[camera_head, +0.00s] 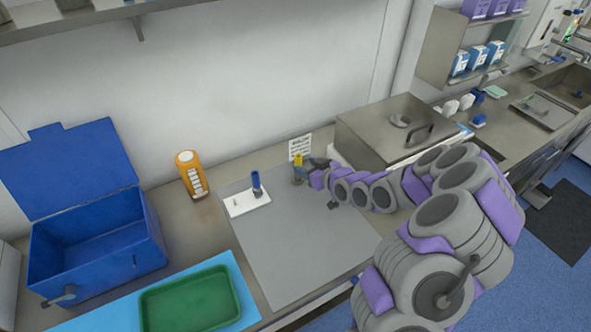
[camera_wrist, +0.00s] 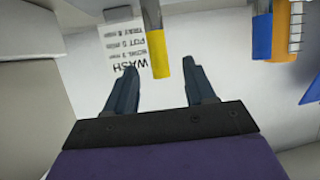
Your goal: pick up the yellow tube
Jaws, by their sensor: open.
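The yellow tube (camera_head: 298,160) is upright near the back edge of the grey mat, beside my gripper (camera_head: 314,167). In the wrist view, which looks upside down, the yellow end of the tube (camera_wrist: 161,67) shows between the two fingertips of my gripper (camera_wrist: 163,75). The fingers are open, with a visible gap on each side of the tube. Whether the tube is deep between the fingers or just ahead of them is hard to tell. Its lower part is small and partly unclear in the head view.
A blue-capped tube (camera_head: 256,184) stands in a white holder (camera_head: 236,208) to the left. An orange bottle (camera_head: 190,174), an open blue box (camera_head: 97,255) and a green tray (camera_head: 190,300) are farther left. A metal box (camera_head: 375,130) stands right. The grey mat (camera_head: 290,255) is mostly clear in front.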

